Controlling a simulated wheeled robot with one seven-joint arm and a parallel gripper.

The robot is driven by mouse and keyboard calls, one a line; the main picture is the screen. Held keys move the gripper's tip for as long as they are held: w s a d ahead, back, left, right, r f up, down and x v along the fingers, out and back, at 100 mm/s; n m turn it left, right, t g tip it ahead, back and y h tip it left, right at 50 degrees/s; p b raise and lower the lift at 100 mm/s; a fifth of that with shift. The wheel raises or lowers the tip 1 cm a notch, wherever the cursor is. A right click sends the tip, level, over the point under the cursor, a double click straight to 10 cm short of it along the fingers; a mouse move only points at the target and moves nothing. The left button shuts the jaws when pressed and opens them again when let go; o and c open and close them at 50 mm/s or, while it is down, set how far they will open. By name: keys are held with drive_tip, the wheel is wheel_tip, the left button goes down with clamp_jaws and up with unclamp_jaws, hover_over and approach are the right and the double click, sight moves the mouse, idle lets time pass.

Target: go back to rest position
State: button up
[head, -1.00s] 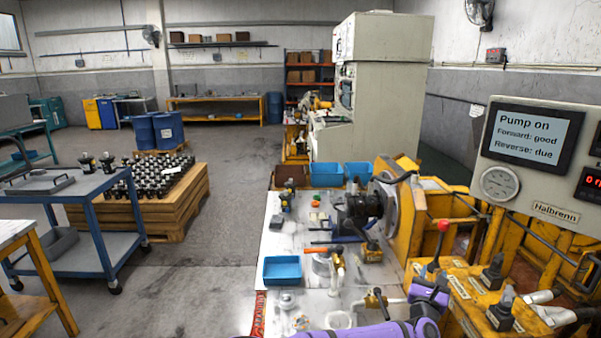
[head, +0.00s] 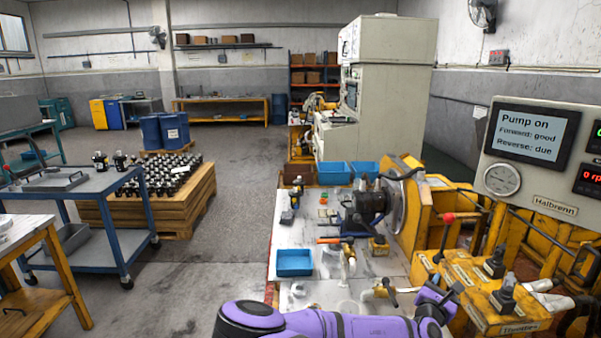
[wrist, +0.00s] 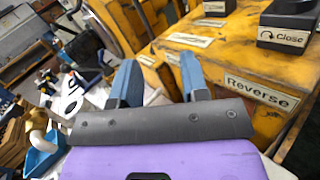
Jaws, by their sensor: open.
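My purple arm (head: 340,322) lies along the bottom of the head view. Its end, my gripper (wrist: 160,80), reaches to the right beside the yellow control box (head: 490,300). In the wrist view its two blue fingers stand apart with nothing between them. The fingers point at the yellow box, by the "Reverse" label (wrist: 262,92). Whether they touch the box cannot be told. The red-knobbed lever (head: 446,225) stands beyond my gripper.
The workbench (head: 325,270) holds a blue bin (head: 294,262), a dark motor (head: 366,207) and loose parts. The display panel (head: 535,140) reads "Pump on, Forward: good, Reverse: due". A blue cart (head: 80,190) stands left. Open floor (head: 220,260) lies between cart and bench.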

drive_tip(key=s+a+f+m+g+y, duration=0.3)
drive_tip(key=s+m+g+y, duration=0.25)
drive_tip(key=m+g, duration=0.65)
drive_tip(key=s+a+r+m+t+y, duration=0.1)
drive_tip(key=s+a+r+m+y, duration=0.25)
drive_tip(key=r, duration=0.65)
drive_tip(key=s+a+r+m+y, duration=0.2)
drive_tip(key=a+r+m+y, duration=0.25)
drive_tip(key=r, duration=0.45)
drive_tip(key=s+d+r+m, duration=0.1)
drive_tip(key=s+r+m, duration=0.1)
drive_tip(key=s+r, duration=0.8)
drive_tip(key=s+d+r+m+t+h, duration=0.1)
drive_tip(key=s+r+m, duration=0.2)
drive_tip(key=s+r, duration=0.7)
drive_tip(key=shift+s+d+r+m+t, duration=0.25)
drive_tip(key=shift+s+r+m+t, duration=0.05)
drive_tip(key=shift+s, duration=0.35)
